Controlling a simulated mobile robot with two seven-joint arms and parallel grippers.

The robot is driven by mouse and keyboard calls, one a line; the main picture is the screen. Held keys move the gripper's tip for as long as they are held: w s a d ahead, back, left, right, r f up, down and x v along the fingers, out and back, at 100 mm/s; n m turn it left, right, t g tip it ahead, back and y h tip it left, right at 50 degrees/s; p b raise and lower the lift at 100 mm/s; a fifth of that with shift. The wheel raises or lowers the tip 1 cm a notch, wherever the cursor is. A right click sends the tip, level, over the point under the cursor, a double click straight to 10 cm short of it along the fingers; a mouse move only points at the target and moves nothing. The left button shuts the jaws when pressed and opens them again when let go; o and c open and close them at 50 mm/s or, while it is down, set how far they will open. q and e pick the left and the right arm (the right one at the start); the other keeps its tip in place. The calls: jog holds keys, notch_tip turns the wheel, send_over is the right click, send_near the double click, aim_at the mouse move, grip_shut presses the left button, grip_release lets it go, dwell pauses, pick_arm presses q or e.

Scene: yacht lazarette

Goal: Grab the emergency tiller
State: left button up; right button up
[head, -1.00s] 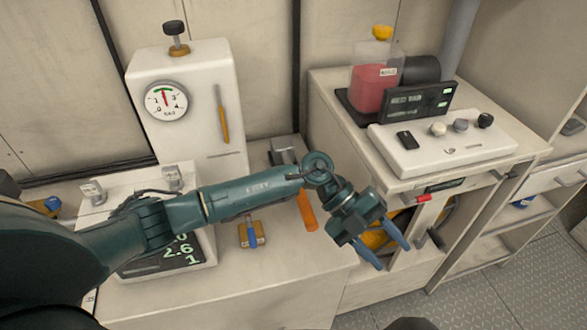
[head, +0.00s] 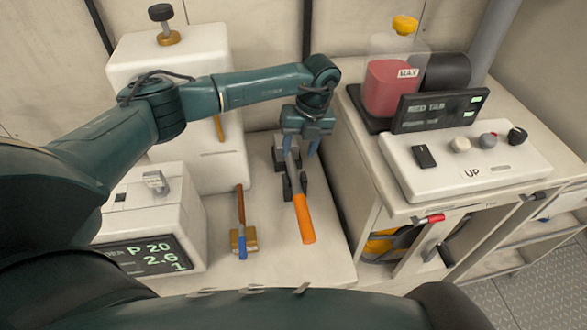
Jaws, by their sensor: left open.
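The emergency tiller (head: 304,218) appears to be the bar with the orange grip and grey shaft, lying in dark cradle blocks (head: 287,188) on the white bench top. Its orange end points toward me. My left gripper (head: 298,150) is over the far part of the shaft, pointing down. Its blue fingers are apart, one on each side of the shaft as seen from here. I cannot tell whether they touch it. The far end of the tiller is hidden under the gripper. My right gripper is not in view.
A brush-like tool (head: 242,240) lies left of the tiller. A display box (head: 150,255) and a white tank-like housing (head: 225,150) stand further left. To the right, a higher cabinet carries a control panel (head: 460,160) and a red fluid reservoir (head: 390,88).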

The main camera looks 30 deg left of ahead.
aim_at(293, 168)
pick_arm(q)
jog(key=shift+s+a+f+p, duration=0.1)
jog(key=shift+a+f+p, duration=0.1)
jog(key=shift+f, duration=0.95)
jog(key=shift+s+a+f+p, duration=0.1)
jog(key=shift+a+f+p, duration=0.1)
jog(key=shift+f, duration=1)
jog(key=shift+s+a+f+p, duration=0.1)
jog(key=shift+a+f+p, duration=0.1)
jog(key=shift+f, duration=0.95)
jog(key=shift+c, duration=0.5)
grip_shut()
jog(key=shift+r, duration=0.15)
